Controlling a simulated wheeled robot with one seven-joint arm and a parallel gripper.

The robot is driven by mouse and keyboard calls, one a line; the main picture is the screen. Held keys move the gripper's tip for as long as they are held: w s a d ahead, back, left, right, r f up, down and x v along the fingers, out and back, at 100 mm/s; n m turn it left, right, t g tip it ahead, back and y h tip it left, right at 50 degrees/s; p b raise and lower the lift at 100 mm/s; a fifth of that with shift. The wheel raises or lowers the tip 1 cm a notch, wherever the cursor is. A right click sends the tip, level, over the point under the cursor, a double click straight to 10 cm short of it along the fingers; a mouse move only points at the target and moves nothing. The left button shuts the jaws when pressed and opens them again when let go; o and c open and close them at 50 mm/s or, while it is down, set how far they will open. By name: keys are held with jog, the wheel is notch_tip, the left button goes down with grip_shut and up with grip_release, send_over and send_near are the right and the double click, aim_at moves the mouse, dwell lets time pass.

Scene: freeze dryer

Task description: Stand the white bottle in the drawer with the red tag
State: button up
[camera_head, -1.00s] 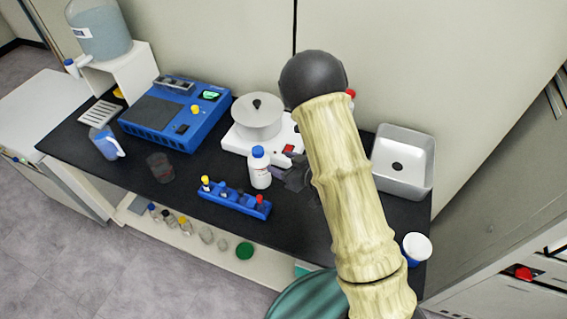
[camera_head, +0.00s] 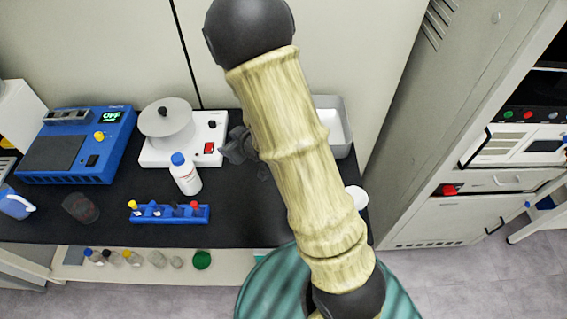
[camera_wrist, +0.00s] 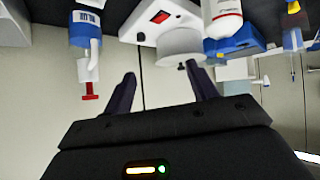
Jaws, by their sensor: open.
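The white bottle (camera_head: 187,178) with a blue cap stands upright on the black bench, behind the blue tube rack. My gripper (camera_head: 237,145) is right of the bottle, partly hidden behind my arm in the head view. In the wrist view, which looks upside down, my gripper (camera_wrist: 163,76) is open with nothing between its fingers. The bottle (camera_wrist: 222,12) shows there beyond the right finger. A drawer (camera_head: 512,181) with a red tag (camera_head: 448,190) at its left is in the grey cabinet at the right. It looks shut.
A blue device (camera_head: 75,150) with an OFF display and a white hotplate-like unit (camera_head: 185,140) stand at the back. A blue rack (camera_head: 168,214) holds several tubes. A glass (camera_head: 80,208) stands left. A white sink (camera_head: 332,122) is partly behind my arm.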

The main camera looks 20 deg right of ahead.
jog(key=s+d+r+m+g+h, duration=0.2)
jog(key=s+d+r+m+g, duration=0.1)
jog(key=s, duration=0.5)
jog(key=s+d+r+m+g+h, duration=0.2)
jog(key=s+d+r+m+g, duration=0.1)
jog(key=s, duration=0.6)
jog(key=d+r+g, duration=0.1)
jog(key=d, duration=0.1)
jog(key=shift+s+d+r, duration=0.3)
jog(key=shift+d+r, duration=0.05)
jog(key=shift+r, duration=0.05)
jog(key=shift+o, duration=0.3)
jog(key=shift+w, duration=0.1)
